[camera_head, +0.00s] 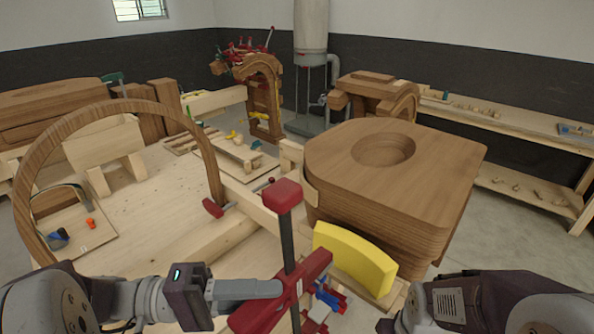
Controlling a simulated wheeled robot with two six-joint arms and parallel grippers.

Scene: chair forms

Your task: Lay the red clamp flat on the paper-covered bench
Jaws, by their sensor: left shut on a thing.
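The red clamp (284,196) stands upright in front of me, with a red head on top of a dark bar and a wider red body lower down. My left gripper (268,290) comes in from the left and is shut on the red clamp at its lower body. The clamp's bottom end is cut off by the picture's lower edge. The pale bench (135,205) spreads to the left of the clamp; I cannot tell whether its top is paper. My right arm shows at the lower right, but its gripper fingers do not show.
A big layered wooden form (440,165) with a round recess stands right of the clamp. A yellow curved block (354,258) sits close to the clamp's right. A wooden hoop (118,106) rises at the left. Bare bench shows between hoop and clamp.

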